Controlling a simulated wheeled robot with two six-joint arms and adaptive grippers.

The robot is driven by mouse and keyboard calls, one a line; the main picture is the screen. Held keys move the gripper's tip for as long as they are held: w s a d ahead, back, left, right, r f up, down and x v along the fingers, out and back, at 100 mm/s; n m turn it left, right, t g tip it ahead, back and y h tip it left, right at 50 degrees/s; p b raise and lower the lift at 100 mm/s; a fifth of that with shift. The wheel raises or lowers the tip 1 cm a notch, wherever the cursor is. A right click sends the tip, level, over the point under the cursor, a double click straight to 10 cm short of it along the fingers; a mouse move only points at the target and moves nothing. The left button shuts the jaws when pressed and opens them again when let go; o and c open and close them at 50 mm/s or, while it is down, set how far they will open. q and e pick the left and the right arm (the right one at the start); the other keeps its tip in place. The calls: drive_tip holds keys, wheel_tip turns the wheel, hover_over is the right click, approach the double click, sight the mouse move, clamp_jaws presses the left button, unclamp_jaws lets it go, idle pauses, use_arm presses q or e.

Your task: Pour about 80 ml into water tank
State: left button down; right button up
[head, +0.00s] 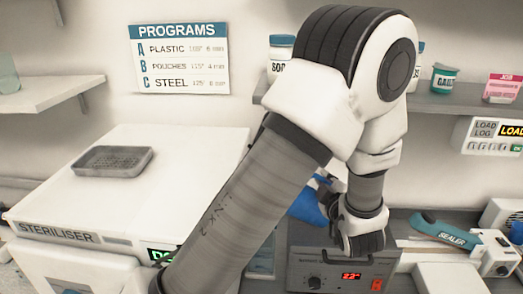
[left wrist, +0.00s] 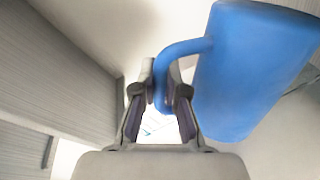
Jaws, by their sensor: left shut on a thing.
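A blue jug (left wrist: 240,75) fills the right of the left wrist view. My left gripper (left wrist: 162,88) is shut on its curved handle. In the head view only a part of the blue jug (head: 308,207) shows, behind my left arm. My left gripper (head: 350,222) is there above a grey unit with a red display, and its fingertips are hidden. What the jug holds cannot be seen. I cannot make out an opening of the water tank; the white steriliser (head: 185,160) stands at the left. My right gripper is in neither view.
A grey tray (head: 112,160) lies on the steriliser. The grey unit (head: 325,278) reads about 22 on its display. A teal sealer (head: 440,231) is at the right. A shelf (head: 430,105) with pots runs along the wall. My left arm blocks the middle.

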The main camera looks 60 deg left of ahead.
use_arm(q)
drive_tip(key=shift+s+a+r+n, duration=0.1)
drive_tip(key=shift+s+a+n, duration=0.1)
drive_tip(key=shift+n, duration=0.2)
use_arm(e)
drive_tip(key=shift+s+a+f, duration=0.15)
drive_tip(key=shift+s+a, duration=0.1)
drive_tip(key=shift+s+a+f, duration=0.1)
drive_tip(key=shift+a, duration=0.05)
use_arm(q)
drive_tip(key=shift+w+d, duration=0.2)
drive_tip(key=shift+s+a+b, duration=0.1)
drive_tip(key=shift+a+b, duration=0.05)
drive_tip(key=shift+b, duration=0.2)
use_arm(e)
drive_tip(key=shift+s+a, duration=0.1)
